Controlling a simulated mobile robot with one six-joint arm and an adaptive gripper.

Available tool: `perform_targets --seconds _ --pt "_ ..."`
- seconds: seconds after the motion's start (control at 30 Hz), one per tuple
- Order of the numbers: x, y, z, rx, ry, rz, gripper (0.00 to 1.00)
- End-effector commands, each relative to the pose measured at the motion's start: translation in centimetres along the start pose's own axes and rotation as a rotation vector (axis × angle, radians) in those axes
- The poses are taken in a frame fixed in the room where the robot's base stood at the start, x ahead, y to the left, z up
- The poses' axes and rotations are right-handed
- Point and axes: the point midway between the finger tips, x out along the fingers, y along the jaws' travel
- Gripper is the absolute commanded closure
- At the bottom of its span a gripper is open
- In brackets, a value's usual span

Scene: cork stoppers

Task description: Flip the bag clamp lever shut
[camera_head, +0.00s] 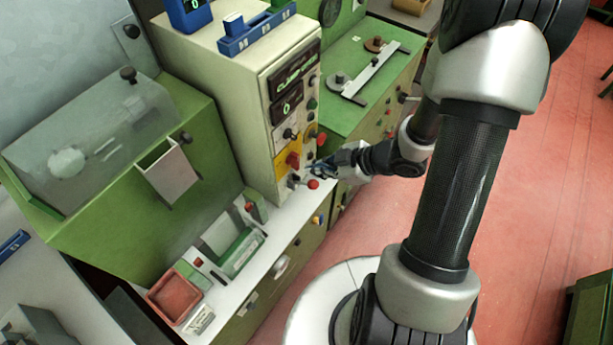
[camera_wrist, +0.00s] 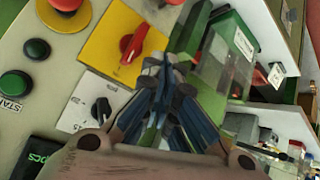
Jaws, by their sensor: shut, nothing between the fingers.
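A lever with a red ball end (camera_head: 313,184) sticks out low on the front of the cream machine. It looks like the clamp lever, but I cannot tell for sure, nor whether it is open or shut. My gripper (camera_head: 322,170) is close to the panel, just above and beside this red ball. In the wrist view my gripper (camera_wrist: 166,62) has its blue-grey fingers together and empty. The fingertips are near a red rotary knob (camera_wrist: 130,45) on a yellow plate; contact cannot be told. The lever is not clearly visible in the wrist view.
The cream machine (camera_head: 241,85) carries several buttons and knobs, including a green button (camera_wrist: 15,85). A green machine (camera_head: 210,125) stands left. A red tray (camera_head: 174,295) and a green-and-white box (camera_head: 240,250) are on the white counter. Red floor is open at right.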

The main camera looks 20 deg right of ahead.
Motion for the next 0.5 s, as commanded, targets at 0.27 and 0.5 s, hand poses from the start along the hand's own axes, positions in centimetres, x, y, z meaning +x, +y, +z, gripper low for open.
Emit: perform_targets --seconds 0.27,0.5 --pt "3.3 -0.2 0.2 -0.003 0.000 -0.004 1.00" --pt "8.3 -0.2 0.2 -0.002 0.000 -0.004 1.00"
